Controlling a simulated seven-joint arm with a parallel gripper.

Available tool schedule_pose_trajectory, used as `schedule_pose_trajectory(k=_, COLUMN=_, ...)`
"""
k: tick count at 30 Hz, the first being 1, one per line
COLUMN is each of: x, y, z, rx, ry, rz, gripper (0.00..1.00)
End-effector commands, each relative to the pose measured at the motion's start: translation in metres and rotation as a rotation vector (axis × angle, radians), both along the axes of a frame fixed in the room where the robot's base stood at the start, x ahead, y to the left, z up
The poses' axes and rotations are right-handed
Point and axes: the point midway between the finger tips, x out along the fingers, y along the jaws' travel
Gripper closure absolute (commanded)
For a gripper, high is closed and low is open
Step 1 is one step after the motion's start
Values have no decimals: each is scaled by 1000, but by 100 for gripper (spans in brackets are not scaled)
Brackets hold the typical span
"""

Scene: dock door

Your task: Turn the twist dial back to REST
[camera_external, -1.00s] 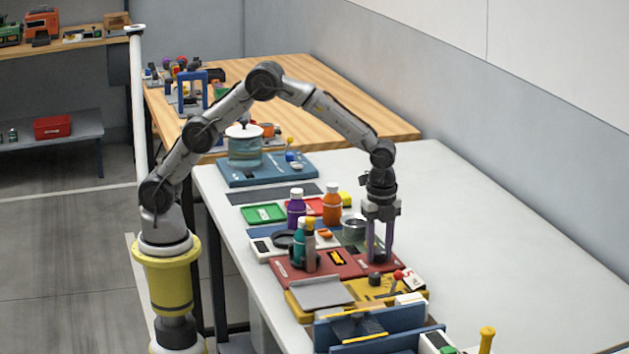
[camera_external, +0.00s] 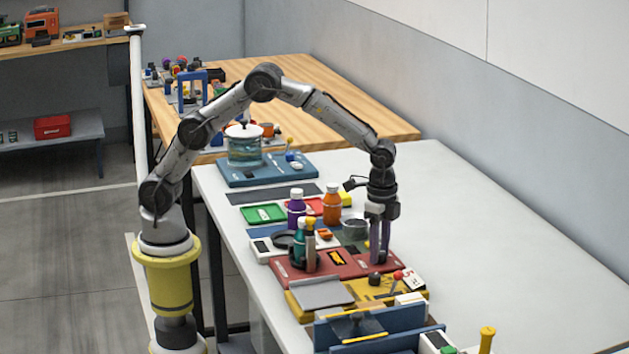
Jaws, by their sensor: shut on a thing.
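My gripper (camera_external: 379,259) points straight down at the right part of the red board (camera_external: 350,268). Its fingers are shut on the twist dial, which sits low between the fingertips and is mostly hidden by them. The dial's pointer and any REST marking are too small or hidden to read.
A yellow board (camera_external: 362,292) with a red-knobbed lever lies in front. Purple (camera_external: 296,209) and orange (camera_external: 332,206) bottles stand behind. The white table (camera_external: 490,250) is clear to the right.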

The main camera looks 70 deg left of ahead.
Motion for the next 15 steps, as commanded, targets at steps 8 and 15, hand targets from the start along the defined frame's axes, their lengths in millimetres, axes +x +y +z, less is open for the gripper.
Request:
schedule_pose_trajectory(k=8, x=0, y=0, z=1, rx=1, ry=1, rz=262, gripper=100)
schedule_pose_trajectory(k=15, x=0, y=0, z=2, rx=0, ry=0, rz=489, gripper=100)
